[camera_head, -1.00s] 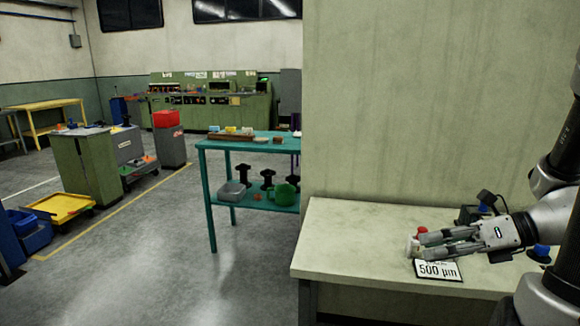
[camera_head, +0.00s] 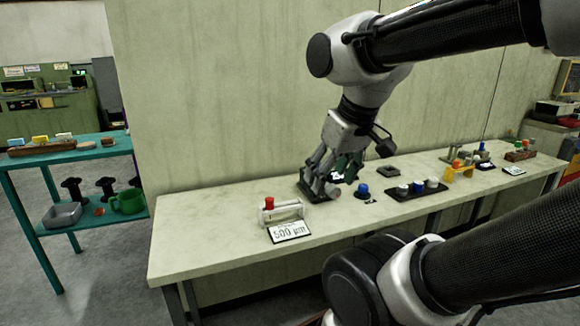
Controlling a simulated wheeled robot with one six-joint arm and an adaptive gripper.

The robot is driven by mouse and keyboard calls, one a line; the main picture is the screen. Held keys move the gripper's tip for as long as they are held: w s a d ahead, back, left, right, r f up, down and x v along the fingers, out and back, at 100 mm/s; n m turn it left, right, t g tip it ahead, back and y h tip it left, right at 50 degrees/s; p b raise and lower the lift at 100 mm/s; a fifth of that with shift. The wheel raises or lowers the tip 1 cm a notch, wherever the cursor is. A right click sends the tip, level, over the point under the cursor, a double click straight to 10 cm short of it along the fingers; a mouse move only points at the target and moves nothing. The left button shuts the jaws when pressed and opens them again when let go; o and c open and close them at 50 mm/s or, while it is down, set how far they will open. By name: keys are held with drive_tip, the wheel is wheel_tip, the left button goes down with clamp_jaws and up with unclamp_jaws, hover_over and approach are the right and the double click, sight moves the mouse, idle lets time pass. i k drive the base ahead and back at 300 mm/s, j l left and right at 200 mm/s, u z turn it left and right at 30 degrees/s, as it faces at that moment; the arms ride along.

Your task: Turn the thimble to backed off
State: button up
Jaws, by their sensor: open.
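My gripper (camera_head: 321,187) points down over the pale bench (camera_head: 215,215), its fingers apart. It is at a small dark-based device (camera_head: 304,189), and its fingers cover much of it. A small pale round end (camera_head: 333,191) shows beside the fingertips; it may be the thimble, but I cannot tell, nor whether the fingers touch it. A card reading "500 µm" (camera_head: 289,231) lies at the bench front, to the left of my gripper. Behind the card is a pale holder (camera_head: 282,211) with a red-topped piece (camera_head: 269,203).
Right of my gripper are a blue knob (camera_head: 363,190), a dark tray with several round pieces (camera_head: 417,188) and a yellow stand (camera_head: 460,171). A teal shelf table (camera_head: 70,150) stands left. The bench's left end is clear.

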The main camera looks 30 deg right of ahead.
sight(332, 190)
drive_tip(key=z, duration=1.1)
